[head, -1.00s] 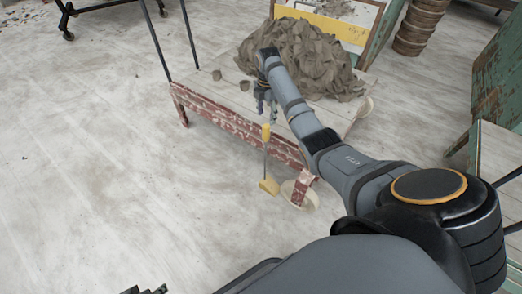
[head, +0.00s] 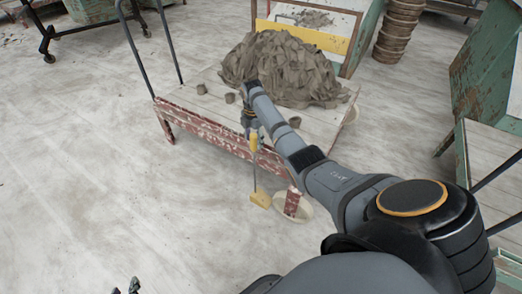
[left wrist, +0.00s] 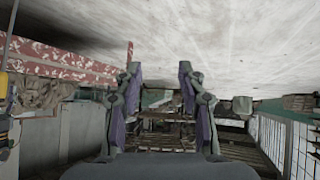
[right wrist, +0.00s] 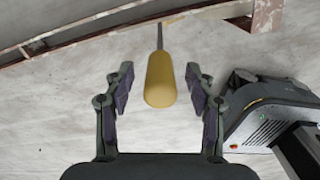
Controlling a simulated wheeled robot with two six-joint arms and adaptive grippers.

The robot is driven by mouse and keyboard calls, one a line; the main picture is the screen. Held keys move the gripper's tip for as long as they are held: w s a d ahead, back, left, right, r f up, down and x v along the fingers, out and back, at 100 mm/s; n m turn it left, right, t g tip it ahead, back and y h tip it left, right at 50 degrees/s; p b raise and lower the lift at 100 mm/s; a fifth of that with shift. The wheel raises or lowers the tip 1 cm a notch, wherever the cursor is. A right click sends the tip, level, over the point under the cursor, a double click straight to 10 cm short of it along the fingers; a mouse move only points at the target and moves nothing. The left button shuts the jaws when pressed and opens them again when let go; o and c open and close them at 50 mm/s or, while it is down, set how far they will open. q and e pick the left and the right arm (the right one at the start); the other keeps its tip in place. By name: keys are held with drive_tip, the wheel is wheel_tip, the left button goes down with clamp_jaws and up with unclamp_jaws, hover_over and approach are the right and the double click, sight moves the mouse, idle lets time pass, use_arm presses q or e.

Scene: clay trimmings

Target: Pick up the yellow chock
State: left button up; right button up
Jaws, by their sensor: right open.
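The yellow chock (head: 260,198) is a wedge on the floor near the front leg of the low table in the head view. A thin rod rises from it to a yellow grip (head: 254,143). My right gripper (head: 251,128) is open at the top of this grip. In the right wrist view the grip (right wrist: 160,80) lies between the spread fingers of my right gripper (right wrist: 158,82), with gaps on both sides. My left gripper (head: 125,288) is at the bottom left of the head view. In the left wrist view its fingers (left wrist: 160,82) are apart and empty.
The low table with a chipped red edge (head: 215,132) carries a grey-brown clay heap (head: 285,68) and small clay pots. A pale round dish (head: 305,211) lies at its front leg. Green cabinets stand at right. The floor at left is clear.

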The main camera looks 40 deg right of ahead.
drive_tip(key=shift+f+b, duration=0.3)
drive_tip(key=shift+f, duration=0.55)
use_arm(q)
drive_tip(key=w+r+t, duration=0.3)
drive_tip(key=w+r, duration=0.2)
drive_tip(key=r, duration=0.1)
drive_tip(key=shift+w+a+r+t, duration=0.15)
drive_tip(key=shift+a+r+t, duration=0.15)
drive_tip(key=shift+r, duration=0.1)
use_arm(e)
clamp_jaws()
